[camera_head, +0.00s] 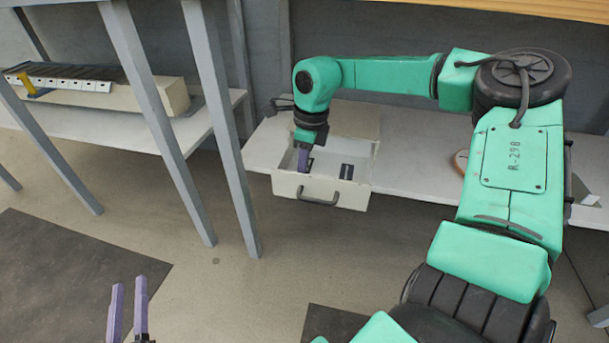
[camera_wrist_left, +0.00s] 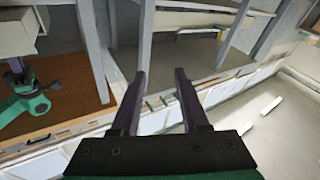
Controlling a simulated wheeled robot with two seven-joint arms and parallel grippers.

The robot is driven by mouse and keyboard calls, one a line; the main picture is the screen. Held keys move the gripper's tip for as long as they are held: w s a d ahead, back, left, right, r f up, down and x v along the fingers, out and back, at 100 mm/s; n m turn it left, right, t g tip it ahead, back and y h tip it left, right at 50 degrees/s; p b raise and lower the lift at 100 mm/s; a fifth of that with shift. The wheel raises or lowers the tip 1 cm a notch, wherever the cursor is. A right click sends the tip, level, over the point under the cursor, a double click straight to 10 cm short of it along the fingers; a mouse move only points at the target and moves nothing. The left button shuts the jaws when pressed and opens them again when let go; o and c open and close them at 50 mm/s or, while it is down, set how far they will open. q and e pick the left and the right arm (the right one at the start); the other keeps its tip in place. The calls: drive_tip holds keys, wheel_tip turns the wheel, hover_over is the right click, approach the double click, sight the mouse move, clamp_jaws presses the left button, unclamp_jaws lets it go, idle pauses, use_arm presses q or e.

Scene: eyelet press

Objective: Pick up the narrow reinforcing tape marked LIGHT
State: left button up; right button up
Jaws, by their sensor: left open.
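An open cream drawer (camera_head: 335,196) with a grey handle stands out from the low shelf. Inside it a small dark item with a light band (camera_head: 346,172) lies to the right; its label cannot be read, so I cannot tell if it is the LIGHT tape. My right gripper (camera_head: 304,160) points down into the drawer's left part, close to another small dark patch. Its fingers overlap in the picture, so their opening is hidden. My left gripper (camera_head: 128,287) is open and empty over the floor, far from the drawer; it also shows in the left wrist view (camera_wrist_left: 160,75).
The low white shelf (camera_head: 410,181) runs right of the drawer. A rack of metal strips on a beige box (camera_head: 120,92) sits at left behind grey table legs (camera_head: 215,100). My right arm covers much of the right side. The floor before the drawer is clear.

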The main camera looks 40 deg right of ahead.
use_arm(q)
wheel_tip(320, 180, up, 7)
drive_tip(key=w+t, duration=0.1)
drive_tip(key=t, duration=0.1)
drive_tip(key=shift+w+a+f+h, duration=0.15)
drive_tip(key=shift+w+a+h, duration=0.1)
drive_tip(key=shift+a+h, duration=0.1)
